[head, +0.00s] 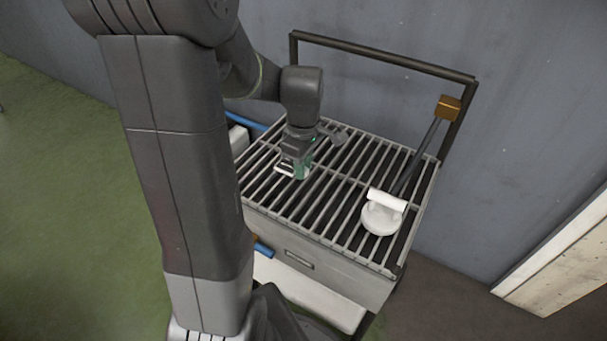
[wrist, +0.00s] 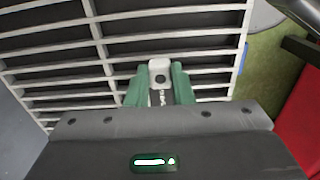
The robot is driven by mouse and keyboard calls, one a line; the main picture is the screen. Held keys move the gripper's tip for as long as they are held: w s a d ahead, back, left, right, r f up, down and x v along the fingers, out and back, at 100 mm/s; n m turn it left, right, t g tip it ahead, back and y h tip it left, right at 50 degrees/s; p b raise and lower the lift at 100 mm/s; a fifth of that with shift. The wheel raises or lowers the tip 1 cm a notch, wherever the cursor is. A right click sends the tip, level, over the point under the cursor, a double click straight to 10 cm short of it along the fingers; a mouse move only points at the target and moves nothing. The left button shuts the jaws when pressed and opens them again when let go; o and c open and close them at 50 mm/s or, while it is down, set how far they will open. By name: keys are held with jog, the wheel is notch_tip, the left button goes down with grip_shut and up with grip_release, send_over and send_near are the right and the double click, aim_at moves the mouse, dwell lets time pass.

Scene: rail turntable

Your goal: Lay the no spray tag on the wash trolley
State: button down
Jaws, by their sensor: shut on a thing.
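The wash trolley (head: 300,258) stands against the wall, with a slatted rack top that also fills much of the wrist view (wrist: 50,62). My gripper (head: 298,168) is over the left part of the rack, pointing down. In the wrist view its green fingers (wrist: 158,88) are shut on a small white tag (wrist: 159,69) with a dark hole at its end and dark lettering. The tag (head: 284,169) also shows by the fingertips in the head view. It is low over the slats; I cannot tell whether it touches them. The fingers hide part of the tag.
A white round thing with a roll-like grip (head: 384,216) sits on the rack's right front. A dark rod with a brown block (head: 447,107) leans towards the dark handle frame (head: 385,58). The slats between my gripper and the white thing are bare.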

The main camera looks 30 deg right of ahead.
jog(key=shift+f, duration=1.55)
jog(key=shift+f+b, duration=0.1)
jog(key=shift+b, duration=0.2)
jog(key=shift+f, duration=0.15)
jog(key=c, duration=1.3)
grip_release()
jog(key=shift+r, duration=0.2)
notch_tip(320, 180, up, 12)
jog(key=shift+r+p, duration=0.1)
jog(key=shift+p, duration=1.1)
